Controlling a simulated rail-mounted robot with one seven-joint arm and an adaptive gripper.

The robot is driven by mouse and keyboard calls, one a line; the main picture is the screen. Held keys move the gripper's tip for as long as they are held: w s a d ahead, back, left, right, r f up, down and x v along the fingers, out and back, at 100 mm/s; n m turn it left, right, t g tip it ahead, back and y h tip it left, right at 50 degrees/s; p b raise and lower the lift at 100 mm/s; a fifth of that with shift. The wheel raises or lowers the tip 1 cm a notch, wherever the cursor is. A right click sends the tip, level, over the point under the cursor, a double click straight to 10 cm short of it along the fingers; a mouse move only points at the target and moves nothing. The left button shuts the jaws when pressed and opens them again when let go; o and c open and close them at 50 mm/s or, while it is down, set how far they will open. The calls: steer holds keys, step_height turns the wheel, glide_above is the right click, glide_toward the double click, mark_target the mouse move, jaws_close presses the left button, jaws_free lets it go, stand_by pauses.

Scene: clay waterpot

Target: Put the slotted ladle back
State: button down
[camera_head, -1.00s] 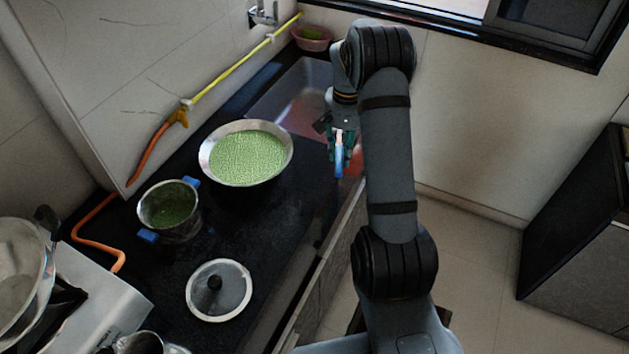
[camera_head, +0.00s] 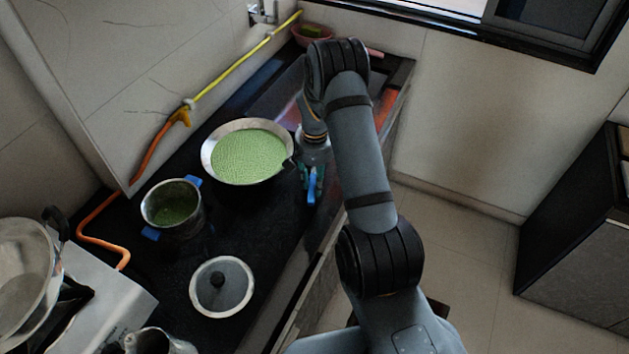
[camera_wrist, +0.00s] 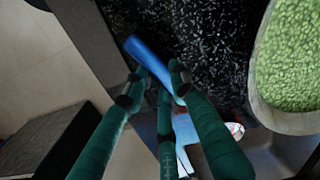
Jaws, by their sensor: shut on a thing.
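The slotted ladle shows mainly as a blue handle (camera_head: 312,188) in the head view. My gripper (camera_head: 311,178) is shut on it, right of the pan of green grains, over the counter's front side. In the wrist view, the blue handle (camera_wrist: 145,58) passes between the green fingers of my gripper (camera_wrist: 155,86) and sticks out past the tips. I cannot make out the slotted head; fingers and arm cover much of the ladle.
The wide pan of green grains (camera_head: 247,153) stands left of my gripper. A pot with blue handles (camera_head: 171,208) and a glass lid (camera_head: 221,287) lie nearer. The sink (camera_head: 283,88) is behind. An orange hose (camera_head: 97,250) runs along the wall. Open counter lies between pot and lid.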

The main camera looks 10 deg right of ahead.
steer(key=shift+f, duration=0.15)
steer(key=c, duration=1.4)
jaws_free()
step_height(320, 180, up, 12)
steer(key=b, duration=0.1)
steer(key=shift+b, duration=0.4)
